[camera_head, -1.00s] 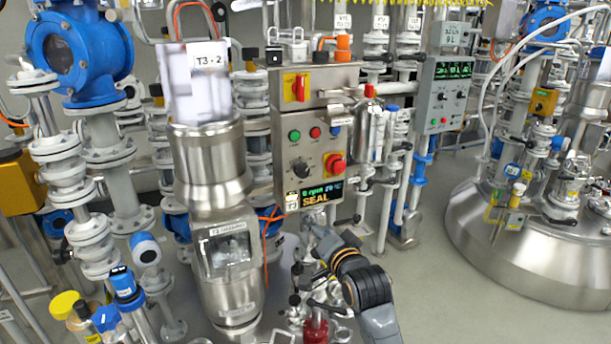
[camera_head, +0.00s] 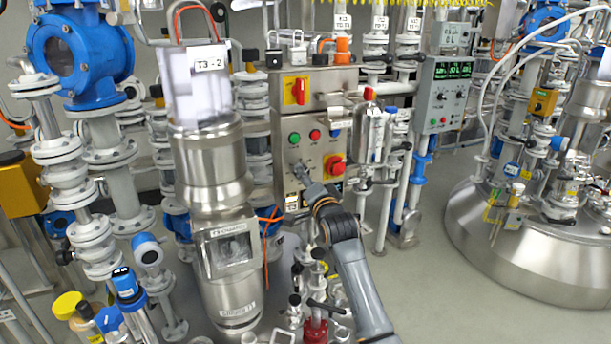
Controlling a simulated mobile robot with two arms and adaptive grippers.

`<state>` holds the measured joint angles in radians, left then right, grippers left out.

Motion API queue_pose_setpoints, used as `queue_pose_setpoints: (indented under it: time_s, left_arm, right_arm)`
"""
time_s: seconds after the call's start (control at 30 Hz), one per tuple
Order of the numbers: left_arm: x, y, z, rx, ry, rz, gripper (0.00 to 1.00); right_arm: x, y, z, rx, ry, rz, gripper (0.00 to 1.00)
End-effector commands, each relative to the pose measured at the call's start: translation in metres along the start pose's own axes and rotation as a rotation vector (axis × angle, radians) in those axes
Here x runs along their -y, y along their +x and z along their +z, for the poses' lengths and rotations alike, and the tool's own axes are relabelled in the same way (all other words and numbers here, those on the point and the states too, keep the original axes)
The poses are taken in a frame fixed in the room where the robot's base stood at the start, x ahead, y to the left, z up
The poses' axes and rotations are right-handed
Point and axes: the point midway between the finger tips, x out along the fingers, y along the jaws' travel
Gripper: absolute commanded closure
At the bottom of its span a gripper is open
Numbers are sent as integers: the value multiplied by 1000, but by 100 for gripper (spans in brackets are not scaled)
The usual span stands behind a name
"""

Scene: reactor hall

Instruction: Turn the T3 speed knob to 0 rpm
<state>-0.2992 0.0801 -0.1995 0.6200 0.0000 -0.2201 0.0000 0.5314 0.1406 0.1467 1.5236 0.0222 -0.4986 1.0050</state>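The T3 speed knob sits low on the front of the steel control box (camera_head: 283,139), but my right gripper (camera_head: 300,176) now covers it in the head view. The gripper's fingertips are at the knob's place. I cannot tell whether they touch it or are closed on it. My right arm comes up from the lower right. My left gripper is not in view.
On the same box are a green button (camera_head: 294,138), a red button (camera_head: 315,135), a red emergency stop on yellow (camera_head: 335,165) and a red-yellow switch (camera_head: 296,90). The T3-2 steel vessel (camera_head: 210,165) stands close on the left. Thin pipes stand close on the right.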

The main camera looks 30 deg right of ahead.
Motion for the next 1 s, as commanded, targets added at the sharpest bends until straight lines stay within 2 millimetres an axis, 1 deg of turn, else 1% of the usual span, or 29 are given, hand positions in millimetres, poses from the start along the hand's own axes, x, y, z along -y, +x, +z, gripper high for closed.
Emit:
queue_pose_setpoints:
  time_s: [0.03,0.2,0.57,0.6,0.67,0.7,0.77,0.8,0.83,1.0]
  left_arm:
    - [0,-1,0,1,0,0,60]
    - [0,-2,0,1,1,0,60]
    - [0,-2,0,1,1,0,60]
    - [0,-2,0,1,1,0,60]
    - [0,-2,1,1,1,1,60]
    - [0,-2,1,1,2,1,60]
    - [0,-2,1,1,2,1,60]
    - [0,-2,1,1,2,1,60]
    - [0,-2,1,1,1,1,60]
    - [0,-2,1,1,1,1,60]
  right_arm:
    - [1,6,0,0,0,0,40]
    - [0,18,0,0,-1,-1,40]
    - [0,20,0,0,-1,0,40]
    - [0,20,0,0,-1,0,48]
    - [0,20,0,0,-1,0,60]
    - [0,20,0,0,-1,0,68]
    - [0,20,0,0,-1,0,80]
    - [0,20,0,0,-1,0,89]
    - [0,20,0,0,-1,0,94]
    - [0,20,0,0,-6,0,94]
